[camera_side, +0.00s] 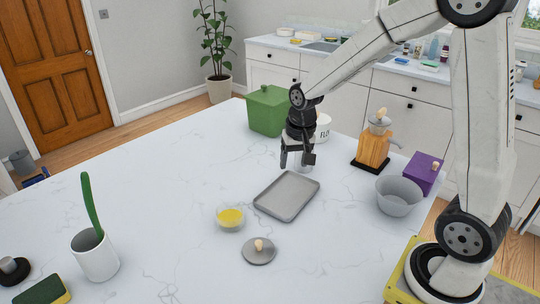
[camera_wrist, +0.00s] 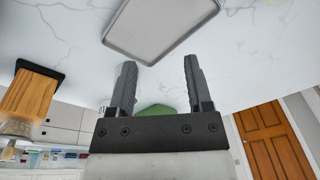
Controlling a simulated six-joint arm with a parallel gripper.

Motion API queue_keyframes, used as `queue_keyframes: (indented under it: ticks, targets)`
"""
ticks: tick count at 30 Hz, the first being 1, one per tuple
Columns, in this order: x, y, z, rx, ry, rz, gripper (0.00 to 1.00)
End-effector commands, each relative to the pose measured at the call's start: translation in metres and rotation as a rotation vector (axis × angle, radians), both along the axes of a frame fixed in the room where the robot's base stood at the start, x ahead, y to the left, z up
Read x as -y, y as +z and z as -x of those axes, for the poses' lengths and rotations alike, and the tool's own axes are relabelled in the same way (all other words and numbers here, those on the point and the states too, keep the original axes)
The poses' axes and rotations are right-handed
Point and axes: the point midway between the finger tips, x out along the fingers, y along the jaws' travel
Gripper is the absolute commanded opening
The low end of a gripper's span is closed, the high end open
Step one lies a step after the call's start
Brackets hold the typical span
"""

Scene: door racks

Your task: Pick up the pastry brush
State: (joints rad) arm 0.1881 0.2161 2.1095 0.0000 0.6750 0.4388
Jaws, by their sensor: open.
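A long green handle (camera_side: 92,205) stands up, leaning left, out of a white cup (camera_side: 97,257) at the left front of the counter. It is the likeliest pastry brush, but its lower end is hidden in the cup, so I cannot tell for certain. My gripper (camera_side: 298,164) hangs fingers down above the counter, just behind the grey tray (camera_side: 287,197), far to the right of the cup. The wrist view shows its two fingers (camera_wrist: 158,66) apart with nothing held between them. The cup and green handle do not show in the wrist view.
A glass bowl with yellow contents (camera_side: 230,217) and a knobbed lid (camera_side: 259,251) lie in front of the tray. A green box (camera_side: 267,110), wooden grinder (camera_side: 374,148), grey bowl (camera_side: 399,198) and purple box (camera_side: 423,173) stand behind and right. A sponge (camera_side: 43,290) lies near the cup.

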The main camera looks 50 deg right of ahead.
Motion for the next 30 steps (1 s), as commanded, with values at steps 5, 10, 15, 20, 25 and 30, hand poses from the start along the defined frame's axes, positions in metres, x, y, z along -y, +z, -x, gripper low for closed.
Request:
queue_keyframes:
  ticks: [5, 10, 15, 20, 25, 30]
  targets:
    - [0.04, 0.015, -0.031, -0.029, -0.246, -0.028, 0.65]
    - [0.08, 0.029, -0.053, -0.057, -0.48, -0.052, 0.65]
    - [0.12, 0.043, -0.067, -0.084, -0.708, -0.073, 0.65]
    - [0.149, 0.053, -0.074, -0.103, -0.872, -0.085, 0.65]
    - [0.164, 0.058, -0.076, -0.114, -0.959, -0.091, 0.65]
    - [0.166, 0.059, -0.076, -0.116, -0.973, -0.092, 0.65]
